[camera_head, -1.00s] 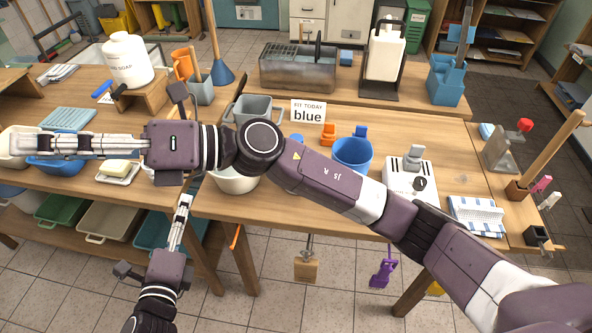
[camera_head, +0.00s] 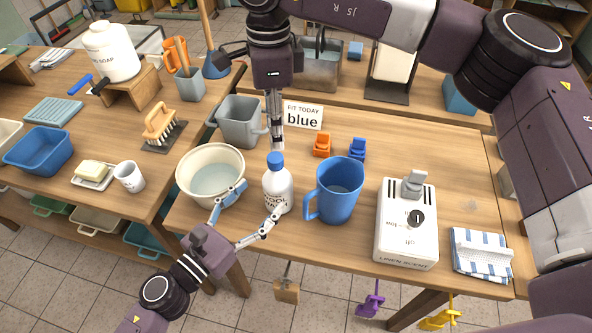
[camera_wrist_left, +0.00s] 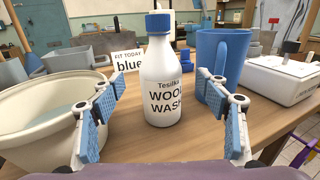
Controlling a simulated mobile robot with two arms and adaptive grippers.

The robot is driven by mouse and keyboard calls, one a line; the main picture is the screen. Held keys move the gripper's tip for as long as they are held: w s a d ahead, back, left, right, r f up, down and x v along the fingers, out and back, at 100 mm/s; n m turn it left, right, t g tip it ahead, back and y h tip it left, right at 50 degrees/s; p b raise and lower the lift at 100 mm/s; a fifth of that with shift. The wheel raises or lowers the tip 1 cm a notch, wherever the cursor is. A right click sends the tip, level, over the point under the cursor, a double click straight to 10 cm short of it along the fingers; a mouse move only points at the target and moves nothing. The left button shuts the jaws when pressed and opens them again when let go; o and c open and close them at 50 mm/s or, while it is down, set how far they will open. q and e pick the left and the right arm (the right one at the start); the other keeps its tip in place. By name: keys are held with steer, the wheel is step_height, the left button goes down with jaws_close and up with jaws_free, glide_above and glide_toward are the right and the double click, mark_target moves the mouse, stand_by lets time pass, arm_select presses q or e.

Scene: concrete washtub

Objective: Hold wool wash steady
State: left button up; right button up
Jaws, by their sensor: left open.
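The wool wash (camera_head: 278,190) is a white bottle with a blue cap, standing upright on the wooden table. It also shows in the left wrist view (camera_wrist_left: 163,85), its label facing me. My left gripper (camera_head: 262,199) is open, its blue-padded fingers pointing at the bottle's lower part. In the left wrist view my left gripper (camera_wrist_left: 157,84) has one finger to each side, with a gap on both sides. My right gripper (camera_head: 275,138) points down just above the blue cap; its fingers look close together, and I cannot tell whether they are open or touch the cap.
A cream basin (camera_head: 211,177) is close on the left of the bottle, and a blue jug (camera_head: 339,190) close on its right. A grey tub (camera_head: 241,122) and a "blue" sign (camera_head: 303,116) stand behind. A white appliance (camera_head: 406,240) stands farther right, near the table's front edge.

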mark_target(268, 188)
arm_select(q)
steer(key=shift+w+d, duration=0.1)
arm_select(e)
steer(key=shift+d+r, duration=0.1)
steer(key=shift+r, duration=0.1)
arm_select(q)
steer(key=shift+w+r, duration=0.1)
steer(key=shift+r, duration=0.15)
arm_select(e)
steer(key=shift+s+a+r, duration=0.25)
steer(key=shift+s+a, duration=0.1)
steer(key=shift+s, duration=0.05)
arm_select(q)
steer(key=shift+w+d, duration=0.3)
arm_select(e)
steer(key=shift+s+a, duration=0.1)
arm_select(q)
steer(key=x, duration=0.5)
arm_select(e)
steer(key=shift+w+d+f, duration=0.15)
steer(key=shift+w+d, duration=0.05)
steer(key=shift+w, duration=0.1)
arm_select(q)
steer(key=shift+w+d, duration=0.3)
steer(key=shift+w, duration=0.05)
arm_select(e)
steer(key=shift+s+a, duration=0.1)
steer(key=shift+s, duration=0.05)
arm_select(q)
steer(key=shift+c, duration=0.5)
